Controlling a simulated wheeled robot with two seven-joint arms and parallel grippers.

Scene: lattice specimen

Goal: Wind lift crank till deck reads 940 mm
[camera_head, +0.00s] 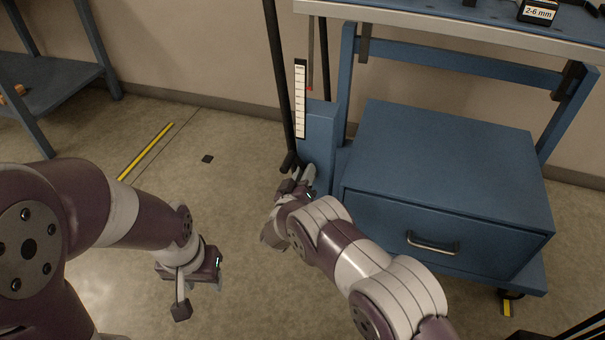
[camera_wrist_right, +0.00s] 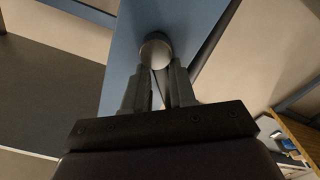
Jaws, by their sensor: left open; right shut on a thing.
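The lift table's deck (camera_head: 450,22) runs across the top right in the head view. A white scale strip (camera_head: 300,100) stands on its blue left column (camera_head: 320,135), with a small red pointer (camera_head: 310,88) beside it. The scale's figures are too small to read. My right gripper (camera_head: 299,178) is low in front of the column, shut on the crank, which it mostly hides. In the right wrist view a round grey crank part (camera_wrist_right: 156,52) shows between the fingertips against the blue column. My left gripper (camera_head: 200,294) is open and empty above the floor.
A blue drawer cabinet (camera_head: 450,150) stands under the deck, right of my right arm. A black box labelled 2-6 mm (camera_head: 537,12) sits on the deck. A blue shelf (camera_head: 60,82) is at the upper left.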

